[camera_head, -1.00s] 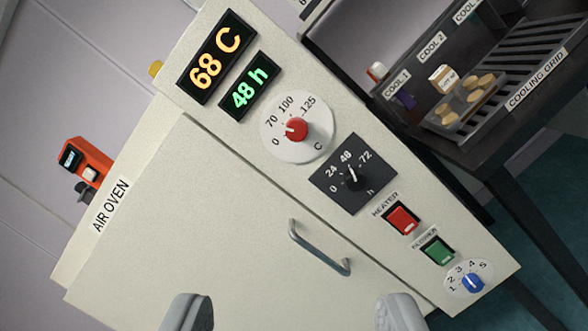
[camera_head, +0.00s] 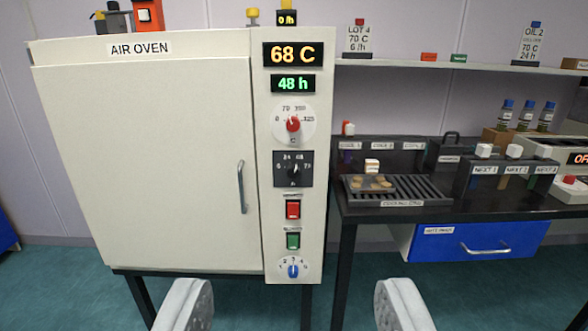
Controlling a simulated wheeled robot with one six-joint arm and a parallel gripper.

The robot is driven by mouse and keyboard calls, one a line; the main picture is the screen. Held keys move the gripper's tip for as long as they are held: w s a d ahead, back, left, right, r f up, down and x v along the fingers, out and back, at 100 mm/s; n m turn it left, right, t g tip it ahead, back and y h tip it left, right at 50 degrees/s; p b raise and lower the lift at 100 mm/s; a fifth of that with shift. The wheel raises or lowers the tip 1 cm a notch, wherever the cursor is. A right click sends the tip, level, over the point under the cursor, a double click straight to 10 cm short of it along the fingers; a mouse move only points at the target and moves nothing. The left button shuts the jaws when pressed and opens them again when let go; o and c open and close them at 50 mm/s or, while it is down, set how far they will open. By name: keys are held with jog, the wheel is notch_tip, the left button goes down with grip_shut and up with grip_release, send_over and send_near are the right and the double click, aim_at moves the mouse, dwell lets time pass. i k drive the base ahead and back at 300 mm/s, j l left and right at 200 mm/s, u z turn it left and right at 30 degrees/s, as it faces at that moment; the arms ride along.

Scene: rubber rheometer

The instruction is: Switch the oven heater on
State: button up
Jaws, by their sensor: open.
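The air oven (camera_head: 150,160) is a cream cabinet at the left, with its door shut. Its control panel is the strip down the right side. The heater switch (camera_head: 293,209) is a red rocker in a dark frame, above the green blower switch (camera_head: 293,241). The small label over it is too blurred to read now. Which way the rocker is tipped is hard to tell. The display (camera_head: 292,54) reads 68 C. My gripper (camera_head: 295,305) is open and empty, its two fingers low in the picture, apart from the panel.
Above the switches are the red temperature knob (camera_head: 293,125) and black timer knob (camera_head: 292,172); a blue knob (camera_head: 293,270) sits below. The door handle (camera_head: 241,187) sticks out left of the panel. A dark bench (camera_head: 440,214) with a cooling grid stands at the right.

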aim_at(293, 208)
jog(key=i+l+u, duration=0.15)
jog(key=l, duration=0.2)
jog(key=i+l+u, duration=0.2)
jog(key=l, duration=0.2)
jog(key=l+u, duration=0.15)
jog(key=l, duration=0.2)
jog(key=i, duration=0.05)
